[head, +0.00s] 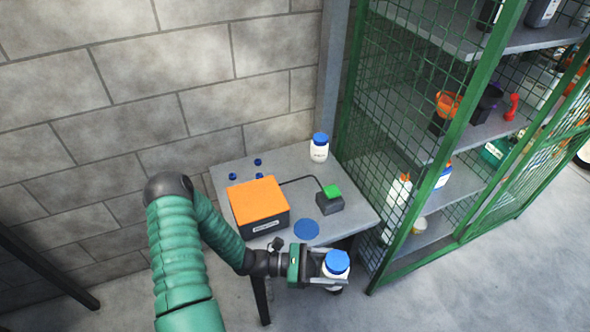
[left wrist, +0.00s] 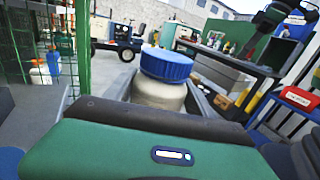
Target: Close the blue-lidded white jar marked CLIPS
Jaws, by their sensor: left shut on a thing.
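My left gripper (head: 318,268) is shut on a white jar with a blue lid (head: 337,262), held out past the front edge of the table. The left wrist view shows this jar (left wrist: 162,82) upright between the fingers, its ribbed blue lid on top. I cannot tell how tight the lid is, and no label on this jar is readable. A second white jar with a blue lid (head: 319,148) stands upright at the back right of the table; dark lettering on it is too small to read. My right gripper is not in view.
The grey table (head: 357,205) holds an orange-topped box (head: 257,203), a device with a green button (head: 331,198), a flat blue disc (head: 306,229) and several small blue caps (head: 258,162). A green mesh cage with shelves (head: 432,145) stands close on the right.

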